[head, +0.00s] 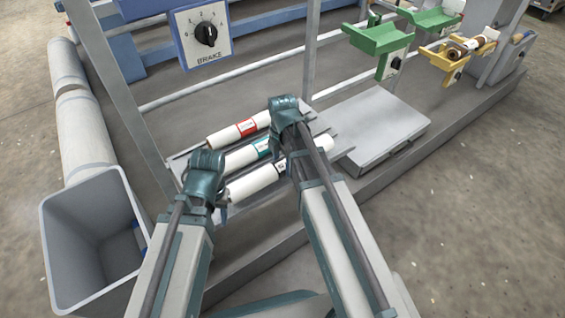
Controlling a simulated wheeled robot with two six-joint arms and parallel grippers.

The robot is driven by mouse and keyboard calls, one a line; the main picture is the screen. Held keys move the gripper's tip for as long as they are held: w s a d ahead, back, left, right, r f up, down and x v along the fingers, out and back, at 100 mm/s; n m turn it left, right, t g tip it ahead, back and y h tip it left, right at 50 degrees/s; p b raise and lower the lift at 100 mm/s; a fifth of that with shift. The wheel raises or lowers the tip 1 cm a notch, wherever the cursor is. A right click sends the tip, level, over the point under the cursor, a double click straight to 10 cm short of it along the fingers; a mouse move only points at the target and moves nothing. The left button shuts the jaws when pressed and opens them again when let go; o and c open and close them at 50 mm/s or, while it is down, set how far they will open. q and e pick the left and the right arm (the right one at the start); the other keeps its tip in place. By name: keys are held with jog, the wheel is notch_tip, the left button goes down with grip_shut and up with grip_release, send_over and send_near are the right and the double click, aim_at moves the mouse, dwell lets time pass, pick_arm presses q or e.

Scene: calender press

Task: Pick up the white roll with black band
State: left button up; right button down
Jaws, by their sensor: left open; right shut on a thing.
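The white roll with the black band (252,184) is the nearest of three white rolls lying side by side. Its black band (281,165) shows just left of my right arm, which crosses in front of the roll. My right gripper (297,151) is at the roll, right of the band, and shut on it; its fingers are mostly hidden behind my arm. My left gripper (221,203) is open at the roll's left end. I cannot tell whether the roll rests on the rack (178,160) or is slightly raised.
A red-banded roll (224,138) and a teal-banded roll (240,157) lie just behind. A grey bin (90,240) stands at the left, below a long pale roller (82,130). A grey platform (375,125) and green cradles (378,38) are to the right. A brake dial (205,34) is above.

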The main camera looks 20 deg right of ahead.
aim_at(282, 161)
notch_tip(282, 161, up, 8)
jog(key=p, duration=0.7)
jog(key=shift+r, duration=0.15)
jog(key=shift+r+p, duration=0.1)
jog(key=shift+p, duration=0.2)
notch_tip(282, 161, up, 23)
jog(key=p, duration=2.3)
jog(key=shift+d, duration=0.1)
